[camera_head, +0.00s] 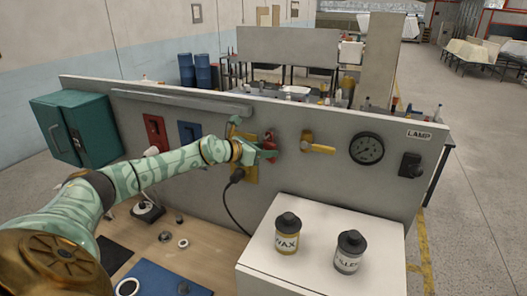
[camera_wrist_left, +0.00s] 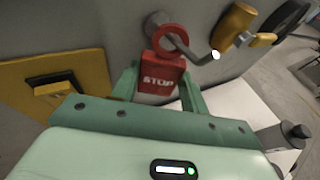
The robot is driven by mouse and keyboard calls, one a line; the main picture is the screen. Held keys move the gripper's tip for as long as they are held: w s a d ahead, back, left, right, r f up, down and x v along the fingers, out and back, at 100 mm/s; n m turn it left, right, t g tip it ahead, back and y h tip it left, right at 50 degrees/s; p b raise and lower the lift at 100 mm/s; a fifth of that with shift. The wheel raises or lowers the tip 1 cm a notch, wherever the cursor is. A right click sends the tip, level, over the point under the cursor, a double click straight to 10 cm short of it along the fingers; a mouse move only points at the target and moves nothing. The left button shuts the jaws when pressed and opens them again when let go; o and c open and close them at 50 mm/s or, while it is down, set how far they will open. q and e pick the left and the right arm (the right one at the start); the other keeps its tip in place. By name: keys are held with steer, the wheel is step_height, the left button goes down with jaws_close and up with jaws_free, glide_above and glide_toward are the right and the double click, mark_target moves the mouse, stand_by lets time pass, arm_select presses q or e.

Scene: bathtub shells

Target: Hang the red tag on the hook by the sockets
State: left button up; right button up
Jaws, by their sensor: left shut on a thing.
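The red tag (camera_wrist_left: 160,81), lettered STOP, is upright between the two green fingers of my left gripper (camera_wrist_left: 160,88) in the left wrist view. My left gripper (camera_head: 265,150) is shut on it, close to the grey panel in the head view. The tag (camera_head: 270,153) is small and partly covered there. Its red ring overlaps the metal hook (camera_wrist_left: 200,48). The hook's base shows left of the ring and its bright tip right of it. I cannot tell surely whether the rod passes through the ring. The yellow socket plate (camera_wrist_left: 20,75) is left of the tag. My right gripper is not in view.
A black plug (camera_head: 237,175) with a cable hangs below my gripper. A white cabinet (camera_head: 320,270) carrying two canisters stands at front right.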

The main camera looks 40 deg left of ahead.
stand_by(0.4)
arm_select(q)
steer(key=o, duration=1.1)
steer(key=shift+c, duration=0.2)
